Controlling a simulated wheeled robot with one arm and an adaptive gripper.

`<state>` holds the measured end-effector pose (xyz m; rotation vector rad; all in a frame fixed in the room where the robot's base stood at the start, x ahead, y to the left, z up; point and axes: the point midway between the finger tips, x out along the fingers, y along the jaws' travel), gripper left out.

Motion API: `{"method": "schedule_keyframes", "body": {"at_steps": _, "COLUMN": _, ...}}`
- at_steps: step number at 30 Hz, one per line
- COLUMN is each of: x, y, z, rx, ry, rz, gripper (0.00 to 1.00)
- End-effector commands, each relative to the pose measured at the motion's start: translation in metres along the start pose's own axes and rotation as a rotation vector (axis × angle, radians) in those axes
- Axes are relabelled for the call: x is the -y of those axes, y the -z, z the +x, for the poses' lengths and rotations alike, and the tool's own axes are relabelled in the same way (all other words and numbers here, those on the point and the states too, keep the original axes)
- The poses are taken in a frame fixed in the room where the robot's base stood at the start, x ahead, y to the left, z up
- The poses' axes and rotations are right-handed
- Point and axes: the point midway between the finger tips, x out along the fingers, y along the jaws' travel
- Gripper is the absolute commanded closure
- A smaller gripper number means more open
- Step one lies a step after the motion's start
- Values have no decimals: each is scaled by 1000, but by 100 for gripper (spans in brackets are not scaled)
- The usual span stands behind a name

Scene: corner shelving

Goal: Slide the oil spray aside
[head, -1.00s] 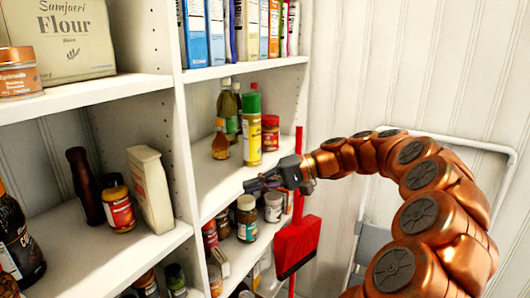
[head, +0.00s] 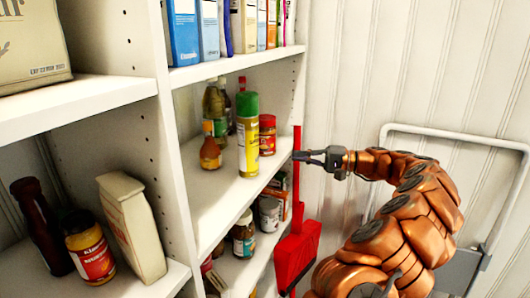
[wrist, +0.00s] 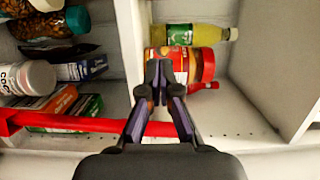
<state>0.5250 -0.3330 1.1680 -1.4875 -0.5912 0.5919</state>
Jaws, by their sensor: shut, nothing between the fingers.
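The oil spray (head: 248,145) is a tall yellow can with a green cap. It stands upright near the front edge of the middle shelf in the head view. My gripper (head: 299,156) is to its right, clear of it, beside the shelf's front right end. In the wrist view my gripper (wrist: 159,68) has its fingertips together and holds nothing. A red-lidded jar (wrist: 183,66) shows beyond the tips. A yellow container with a green label (wrist: 182,34) is above it there; I cannot tell whether that is the spray.
The jar with the red lid (head: 267,135) stands right of the spray. A small orange-brown bottle (head: 210,152) and green bottles (head: 214,100) stand left and behind. A red broom or dustpan (head: 297,250) stands by the shelf's right end. Bare shelf (head: 207,205) lies front left.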

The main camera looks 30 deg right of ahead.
Motion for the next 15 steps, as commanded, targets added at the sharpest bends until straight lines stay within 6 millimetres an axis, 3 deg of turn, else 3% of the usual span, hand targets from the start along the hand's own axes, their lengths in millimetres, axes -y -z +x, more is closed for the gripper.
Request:
{"method": "schedule_keyframes", "body": {"at_steps": 7, "x": 3, "y": 1, "z": 18, "rx": -11, "ry": 1, "rz": 1, "gripper": 100}}
{"method": "schedule_keyframes", "body": {"at_steps": 15, "x": 3, "y": 3, "z": 65, "rx": -13, "ry": -2, "rz": 1, "gripper": 100}}
